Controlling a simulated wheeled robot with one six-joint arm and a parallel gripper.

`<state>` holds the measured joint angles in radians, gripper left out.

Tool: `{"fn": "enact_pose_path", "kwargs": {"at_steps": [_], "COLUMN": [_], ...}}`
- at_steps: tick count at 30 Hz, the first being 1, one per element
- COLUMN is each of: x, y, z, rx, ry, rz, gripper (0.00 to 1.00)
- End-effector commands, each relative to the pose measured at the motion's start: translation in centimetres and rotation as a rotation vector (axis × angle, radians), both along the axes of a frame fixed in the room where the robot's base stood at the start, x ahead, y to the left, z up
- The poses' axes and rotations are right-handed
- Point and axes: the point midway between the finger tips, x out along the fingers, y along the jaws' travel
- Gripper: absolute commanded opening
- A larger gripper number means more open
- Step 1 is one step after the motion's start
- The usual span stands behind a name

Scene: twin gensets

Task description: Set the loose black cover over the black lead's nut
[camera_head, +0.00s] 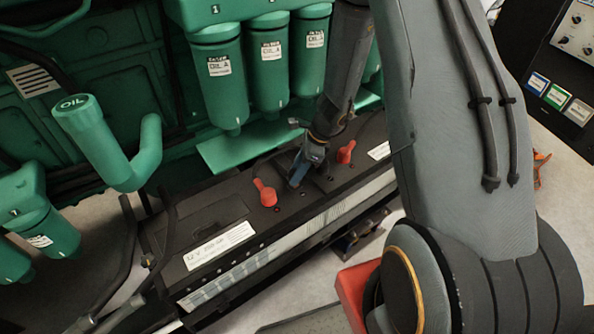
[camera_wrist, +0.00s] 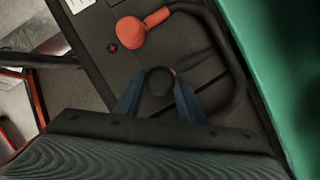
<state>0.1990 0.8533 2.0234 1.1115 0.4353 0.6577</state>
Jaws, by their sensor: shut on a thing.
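My gripper (camera_head: 298,176) reaches down to the top of the battery (camera_head: 208,215), between two red covers. In the wrist view its blue fingers (camera_wrist: 158,76) are shut on a round black cover (camera_wrist: 158,84). The cover is hard to make out against the dark battery top, and its underside is hidden. The nut of the black lead is not visible. I cannot tell whether the cover touches the battery. A thick black lead (camera_wrist: 236,72) curves past the right of the fingers in the wrist view.
One red cover (camera_head: 264,192) sits left of my gripper and another red cover (camera_head: 345,152) right of it. A red plus mark (camera_wrist: 112,47) shows on the battery top. Green oil filters (camera_head: 268,70) hang behind. A green wall (camera_wrist: 290,70) stands close on the wrist view's right.

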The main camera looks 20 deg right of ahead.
Motion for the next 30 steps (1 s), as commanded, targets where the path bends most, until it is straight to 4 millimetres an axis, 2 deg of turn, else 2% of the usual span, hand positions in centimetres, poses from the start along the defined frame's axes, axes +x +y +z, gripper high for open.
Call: {"fn": "enact_pose_path", "kwargs": {"at_steps": [17,30], "x": [0.0,0.0], "y": [0.0,0.0], "z": [-0.2,-1.3], "rx": [0.004,0.004], "ry": [0.001,0.001], "rz": [-0.001,-0.001], "gripper": [0.14,0.14]}}
